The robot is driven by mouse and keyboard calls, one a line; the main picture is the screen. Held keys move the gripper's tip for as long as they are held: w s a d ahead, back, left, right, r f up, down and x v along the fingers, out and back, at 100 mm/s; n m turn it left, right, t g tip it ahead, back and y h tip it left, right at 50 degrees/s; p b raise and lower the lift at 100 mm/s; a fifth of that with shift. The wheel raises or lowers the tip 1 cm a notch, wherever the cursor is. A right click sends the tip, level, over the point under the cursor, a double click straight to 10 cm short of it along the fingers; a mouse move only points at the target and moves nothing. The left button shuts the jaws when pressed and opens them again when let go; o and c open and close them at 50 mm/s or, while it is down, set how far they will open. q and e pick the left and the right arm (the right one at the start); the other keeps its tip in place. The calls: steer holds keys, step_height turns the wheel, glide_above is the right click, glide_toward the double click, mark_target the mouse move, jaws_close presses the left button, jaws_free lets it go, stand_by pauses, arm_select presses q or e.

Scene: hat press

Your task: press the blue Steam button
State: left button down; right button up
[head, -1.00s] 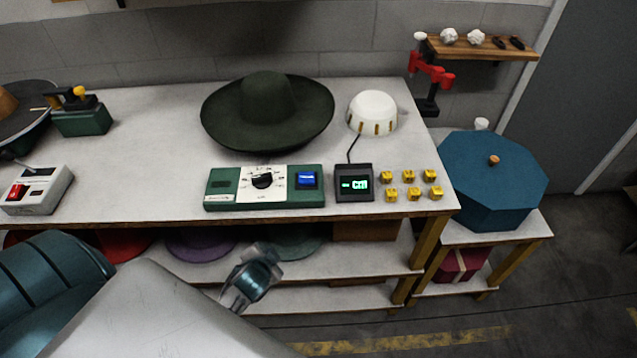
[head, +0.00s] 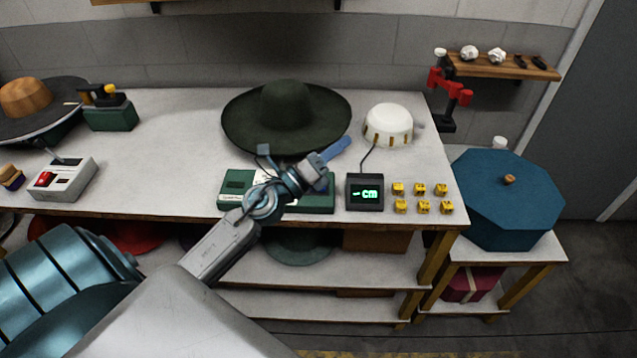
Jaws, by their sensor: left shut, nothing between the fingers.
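The green control panel (head: 235,186) lies along the front edge of the white worktop. Its white dial face is mostly covered by my left arm. The blue Steam button, at the panel's right end, is largely hidden behind my left wrist; only a dark blue bit shows at its side. My left gripper (head: 340,148) is shut and empty. Its blue fingers point up and right, over the panel's right end and beside the hat brim in the picture. I cannot tell its height above the panel or whether it touches anything. My right gripper is not in view.
A dark green wide-brimmed hat (head: 287,112) sits behind the panel. To the right are a black display (head: 364,193), several yellow blocks (head: 420,204) and a white dome (head: 389,122). A grey box with a red switch (head: 62,180) stands left. Worktop between that box and the panel is clear.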

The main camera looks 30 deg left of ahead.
arm_select(q)
steer(key=w+a+f+m+g+y, duration=0.1)
steer(key=a+f+m+g+y, duration=0.1)
steer(key=m+g, duration=0.4)
steer(key=w+a+f+m+g+y, duration=0.2)
steer(key=a+f+m+g, duration=0.2)
steer(key=m, duration=0.9)
steer(key=shift+a+m+g, duration=0.3)
steer(key=shift+a+g, duration=0.6)
steer(key=shift+a, duration=0.35)
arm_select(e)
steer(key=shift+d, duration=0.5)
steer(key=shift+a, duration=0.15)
arm_select(q)
steer(key=shift+f, duration=0.1)
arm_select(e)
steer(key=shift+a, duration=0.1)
